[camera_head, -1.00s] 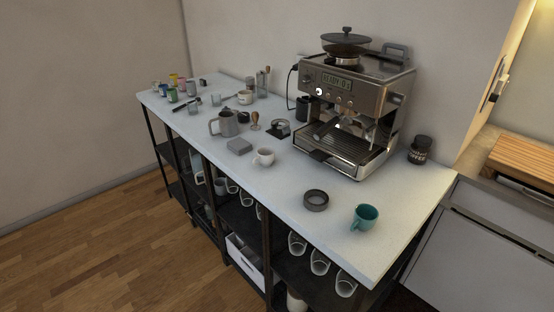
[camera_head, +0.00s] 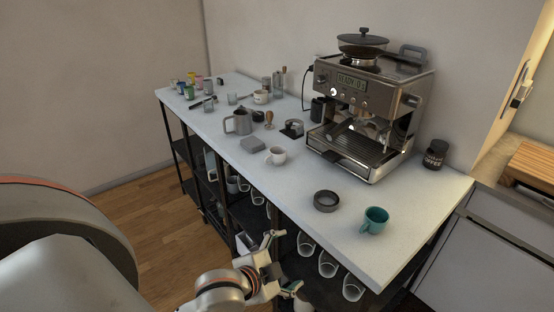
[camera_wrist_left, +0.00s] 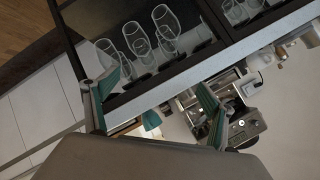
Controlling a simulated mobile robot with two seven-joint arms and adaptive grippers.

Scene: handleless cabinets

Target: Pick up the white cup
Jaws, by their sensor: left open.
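The white cup (camera_head: 276,155) stands upright on the white countertop (camera_head: 330,235), between a grey block and the coffee machine, with its handle toward the left. My left gripper (camera_head: 282,264) is open and empty. In the head view it is in front of the counter's front edge, lower in the picture than the cup and well apart from it. In the left wrist view the fingers (camera_wrist_left: 160,82) are spread, with the counter edge and shelf beyond them. I cannot tell surely which pale shape there is the cup. My right gripper is not in view.
The coffee machine (camera_head: 368,115) stands behind the cup. A grey block (camera_head: 253,145) and metal pitcher (camera_head: 238,122) are left of it. A dark ring (camera_head: 326,201) and teal cup (camera_head: 375,220) are nearer the right. Glasses (camera_head: 327,264) stand on the shelf below.

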